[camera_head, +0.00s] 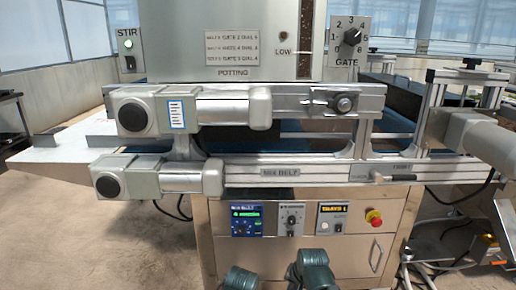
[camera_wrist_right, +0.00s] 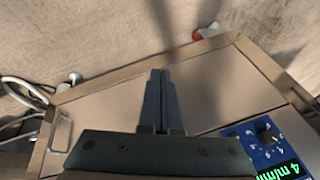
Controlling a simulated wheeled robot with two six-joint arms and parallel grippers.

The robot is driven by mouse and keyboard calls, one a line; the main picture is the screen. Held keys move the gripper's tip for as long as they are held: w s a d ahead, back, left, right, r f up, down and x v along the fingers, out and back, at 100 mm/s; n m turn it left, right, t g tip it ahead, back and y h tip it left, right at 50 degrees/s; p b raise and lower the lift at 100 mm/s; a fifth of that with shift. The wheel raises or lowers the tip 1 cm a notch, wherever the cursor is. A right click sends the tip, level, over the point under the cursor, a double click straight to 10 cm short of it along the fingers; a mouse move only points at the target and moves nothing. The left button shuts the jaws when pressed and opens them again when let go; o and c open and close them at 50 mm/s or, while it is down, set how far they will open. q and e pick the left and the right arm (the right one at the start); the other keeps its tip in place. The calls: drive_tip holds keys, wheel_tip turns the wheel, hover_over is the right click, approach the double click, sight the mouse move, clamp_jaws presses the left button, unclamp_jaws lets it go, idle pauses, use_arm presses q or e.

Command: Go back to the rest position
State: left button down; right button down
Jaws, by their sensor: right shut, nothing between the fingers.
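My right gripper (camera_wrist_right: 158,75) shows in the right wrist view. Its two dark fingers are together and hold nothing. Behind the fingers is the pale front of the cabinet, and I see no contact with it. In the head view, two dark green ribbed parts of my own arms stand at the bottom edge in front of the cabinet. No fingers can be made out on them. My left gripper's fingers are not seen.
The seeder cabinet (camera_head: 300,250) stands ahead, with a blue display panel (camera_head: 246,217), a knob panel (camera_head: 291,217) and a red stop button (camera_head: 374,217). Above are metal rails with grey motors (camera_head: 130,178) and a GATE dial (camera_head: 352,38). Open floor (camera_head: 130,240) lies at the left.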

drive_tip(key=s+d+f+n+g+h, duration=0.15)
drive_tip(key=s+d+n+g, duration=0.25)
drive_tip(key=s+d, duration=0.4)
drive_tip(key=s+a+r+n+h+p, duration=0.1)
drive_tip(key=s+a+r+n+p, duration=0.1)
drive_tip(key=s+a+r+p, duration=0.3)
drive_tip(key=s+a+r+n+p, duration=0.2)
drive_tip(key=a+r+p, duration=0.1)
drive_tip(key=a, duration=0.4)
wheel_tip(320, 180, up, 37)
drive_tip(key=p, duration=3.7)
drive_tip(key=shift+a+g, duration=0.3)
